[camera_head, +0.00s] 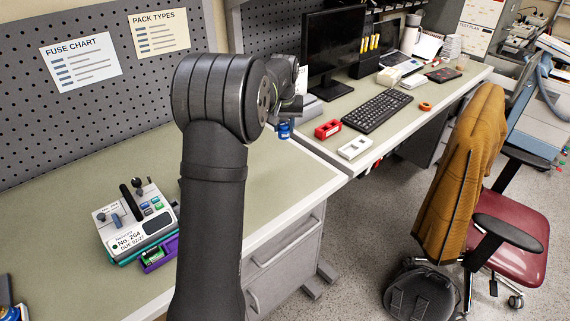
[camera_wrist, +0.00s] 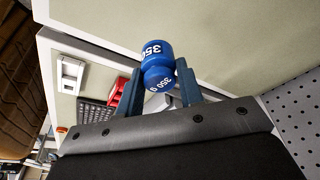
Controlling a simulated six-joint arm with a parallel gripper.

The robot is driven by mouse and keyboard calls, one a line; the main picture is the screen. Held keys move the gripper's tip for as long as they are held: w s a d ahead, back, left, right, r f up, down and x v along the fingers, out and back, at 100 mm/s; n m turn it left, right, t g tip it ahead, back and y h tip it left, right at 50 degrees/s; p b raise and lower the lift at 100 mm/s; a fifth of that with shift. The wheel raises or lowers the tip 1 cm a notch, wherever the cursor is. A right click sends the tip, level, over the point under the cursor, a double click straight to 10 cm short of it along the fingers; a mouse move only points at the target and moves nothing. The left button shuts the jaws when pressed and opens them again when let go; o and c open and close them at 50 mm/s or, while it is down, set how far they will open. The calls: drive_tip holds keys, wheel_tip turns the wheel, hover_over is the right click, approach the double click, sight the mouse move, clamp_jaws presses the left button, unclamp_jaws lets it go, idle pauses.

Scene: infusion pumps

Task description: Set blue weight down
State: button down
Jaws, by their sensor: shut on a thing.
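The blue weight (camera_wrist: 157,62) is marked 350 g and shows between the two fingers of my gripper (camera_wrist: 160,88) in the wrist view. My gripper is shut on it. In the head view the blue weight (camera_head: 284,130) hangs below my gripper (camera_head: 287,112), near the back of the bench (camera_head: 290,180) and close to the seam with the desk on the right. Much of my gripper is hidden behind my arm there. I cannot tell how high the weight is above the surface.
Bare bench lies between pump and weight.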

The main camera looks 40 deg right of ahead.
drive_tip(key=s+a+n, duration=0.1)
drive_tip(key=s+a, duration=0.1)
drive_tip(key=s, duration=1.8)
drive_tip(key=w+f, duration=0.2)
drive_tip(key=w, duration=0.1)
drive_tip(key=w+a+f, duration=0.1)
drive_tip(key=w+f, duration=0.1)
drive_tip(key=w, duration=0.2)
drive_tip(key=w+f, duration=0.3)
drive_tip(key=shift+w+a, duration=0.2)
drive_tip(key=shift+w, duration=0.15)
drive_tip(key=shift+s+a+x, duration=0.15)
drive_tip(key=shift+x, duration=0.85)
drive_tip(key=shift+s+a+x, duration=0.1)
drive_tip(key=shift+a+x, duration=0.1)
drive_tip(key=shift+x, duration=0.75)
drive_tip(key=shift+f, duration=0.1)
drive_tip(key=shift+f, duration=0.15)
drive_tip(key=c, duration=1)
unclamp_jaws()
drive_tip(key=shift+o, duration=0.2)
